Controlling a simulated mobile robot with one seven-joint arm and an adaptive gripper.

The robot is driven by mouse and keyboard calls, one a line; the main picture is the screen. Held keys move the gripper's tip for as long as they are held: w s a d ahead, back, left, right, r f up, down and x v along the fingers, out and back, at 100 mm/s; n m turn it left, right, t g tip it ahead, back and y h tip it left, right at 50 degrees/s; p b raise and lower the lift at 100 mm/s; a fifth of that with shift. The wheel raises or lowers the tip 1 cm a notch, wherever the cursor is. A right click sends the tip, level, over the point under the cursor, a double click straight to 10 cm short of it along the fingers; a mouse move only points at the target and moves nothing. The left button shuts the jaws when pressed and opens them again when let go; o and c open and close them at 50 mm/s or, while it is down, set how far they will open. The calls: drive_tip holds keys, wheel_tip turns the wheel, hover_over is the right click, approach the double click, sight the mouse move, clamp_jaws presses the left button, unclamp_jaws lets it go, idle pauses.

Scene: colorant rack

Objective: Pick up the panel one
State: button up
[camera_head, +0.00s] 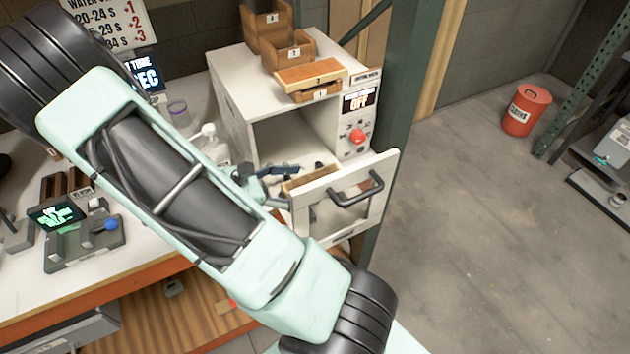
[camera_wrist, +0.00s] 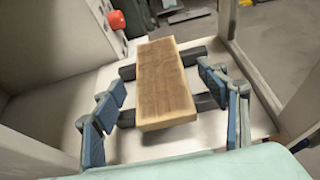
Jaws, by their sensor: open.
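A plain wooden panel (camera_wrist: 166,85) lies in the wrist view on dark supports over a white surface. It also shows partly in the head view (camera_head: 300,182), inside the white box machine just behind its open door. No number shows on this panel, so I cannot tell whether it is panel one. My gripper (camera_wrist: 165,110) is open, with blue-padded fingers on both sides of the panel's near part and a visible gap on each side. In the head view my gripper (camera_head: 268,174) reaches into the box opening, partly hidden by my arm.
The box machine (camera_head: 230,75) has a lowered door (camera_head: 330,222) with a black handle, and a red knob (camera_head: 357,136). Numbered wooden trays (camera_head: 288,52) and a wooden block (camera_head: 310,74) sit on top. A white bottle (camera_head: 213,145) stands left of it.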

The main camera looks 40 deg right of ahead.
sight(314, 175)
drive_tip(key=shift+x, duration=1.35)
drive_tip(key=shift+w+r, duration=0.1)
drive_tip(key=c, duration=1.3)
